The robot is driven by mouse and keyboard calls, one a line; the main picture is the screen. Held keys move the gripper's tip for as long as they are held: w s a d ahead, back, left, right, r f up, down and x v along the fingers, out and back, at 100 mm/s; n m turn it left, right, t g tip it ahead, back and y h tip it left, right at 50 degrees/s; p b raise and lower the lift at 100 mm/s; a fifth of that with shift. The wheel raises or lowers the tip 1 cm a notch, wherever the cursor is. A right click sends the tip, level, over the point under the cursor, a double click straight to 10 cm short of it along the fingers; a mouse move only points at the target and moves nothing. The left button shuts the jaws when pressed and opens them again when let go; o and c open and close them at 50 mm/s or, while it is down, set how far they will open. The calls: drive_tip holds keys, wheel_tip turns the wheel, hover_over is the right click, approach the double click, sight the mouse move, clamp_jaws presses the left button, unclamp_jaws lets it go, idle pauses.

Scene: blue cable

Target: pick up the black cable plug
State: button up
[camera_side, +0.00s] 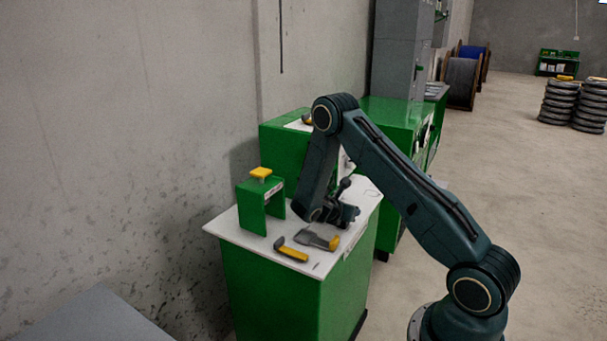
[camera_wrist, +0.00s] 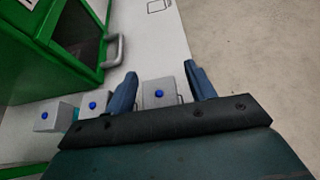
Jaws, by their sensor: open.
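I cannot make out a black cable plug in either view. My gripper (camera_side: 345,214) is low over the white top of the green workbench in the side view. In the wrist view, my gripper (camera_wrist: 160,69) is open, with its two blue fingers apart. A grey block with a blue dot (camera_wrist: 158,93) shows between the fingers, partly hidden by the gripper body. I cannot tell whether the fingers touch it. Two similar grey blocks (camera_wrist: 92,104) (camera_wrist: 46,116) stand in a row to the left.
The workbench (camera_side: 222,229) also holds a green stand with a yellow top (camera_side: 250,208), a grey tool with a yellow end (camera_side: 317,239) and a black-and-yellow tool (camera_side: 291,250). In the wrist view, a green box (camera_wrist: 60,35) with a grey handle (camera_wrist: 116,50) is at upper left.

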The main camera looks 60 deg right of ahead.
idle(0.5)
drive_tip(key=c, duration=1.1)
drive_tip(key=shift+o, duration=0.2)
drive_tip(key=shift+r, duration=0.15)
wheel_tip(320, 180, up, 20)
idle(0.5)
